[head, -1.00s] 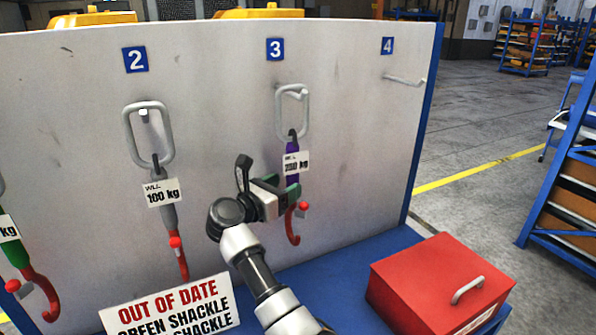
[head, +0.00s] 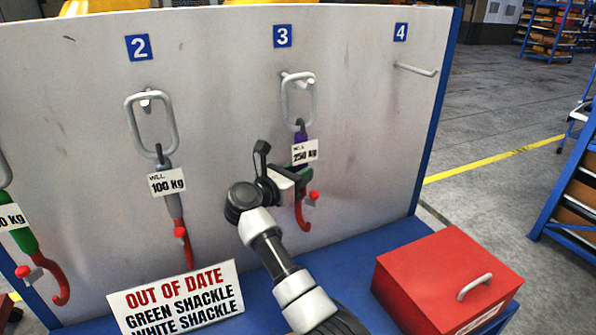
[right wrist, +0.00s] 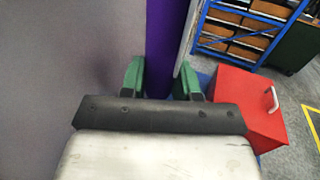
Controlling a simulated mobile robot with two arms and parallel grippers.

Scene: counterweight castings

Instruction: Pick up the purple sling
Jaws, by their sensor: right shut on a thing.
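The purple sling (head: 300,136) hangs by a grey metal ring (head: 286,101) at peg 3 of the white board. It has a white 250 kg tag (head: 305,152) and a red hook (head: 301,216) at its lower end. My right gripper (head: 303,178) is shut on the sling just below the tag. In the right wrist view the purple strap (right wrist: 165,45) stands upright between the green fingertips (right wrist: 159,78). The ring still appears to be on its peg. My left gripper is not in view.
A grey 100 kg sling (head: 172,203) hangs at peg 2, and a green sling (head: 24,240) at far left. Peg 4 (head: 415,70) is empty. A red box (head: 430,265) and an out-of-date sign (head: 178,298) stand on the blue base (head: 345,262).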

